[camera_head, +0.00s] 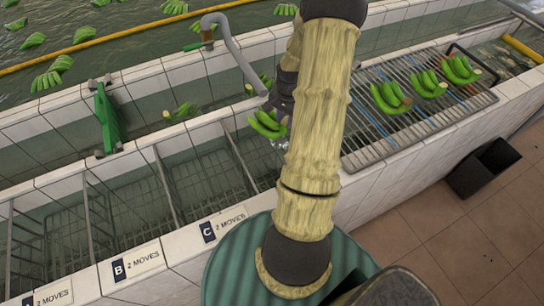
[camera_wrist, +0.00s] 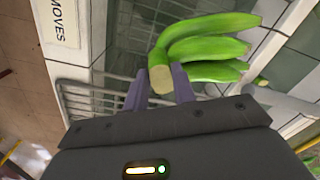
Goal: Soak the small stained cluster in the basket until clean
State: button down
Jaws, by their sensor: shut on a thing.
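A small green banana cluster (camera_wrist: 205,45) is held by its pale cut crown between the two fingers of my gripper (camera_wrist: 161,82) in the wrist view. No clear stain shows on the side facing that camera. In the head view the cluster (camera_head: 268,123) hangs near the right end of the wash trough, and my arm hides most of my gripper (camera_head: 283,104). Wire baskets sit in the water, including the one behind label C (camera_head: 205,185) and the one behind label B (camera_head: 128,210). The wrist view shows basket wires below the cluster.
A wire rack (camera_head: 365,158) at the right bears several clusters. More clusters float in the pool behind. A dark bin (camera_head: 482,168) stands on the floor at right.

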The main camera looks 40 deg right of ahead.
jog(key=shift+r+p, duration=1.5)
jog(key=shift+r, duration=0.75)
jog(key=shift+f, duration=0.1)
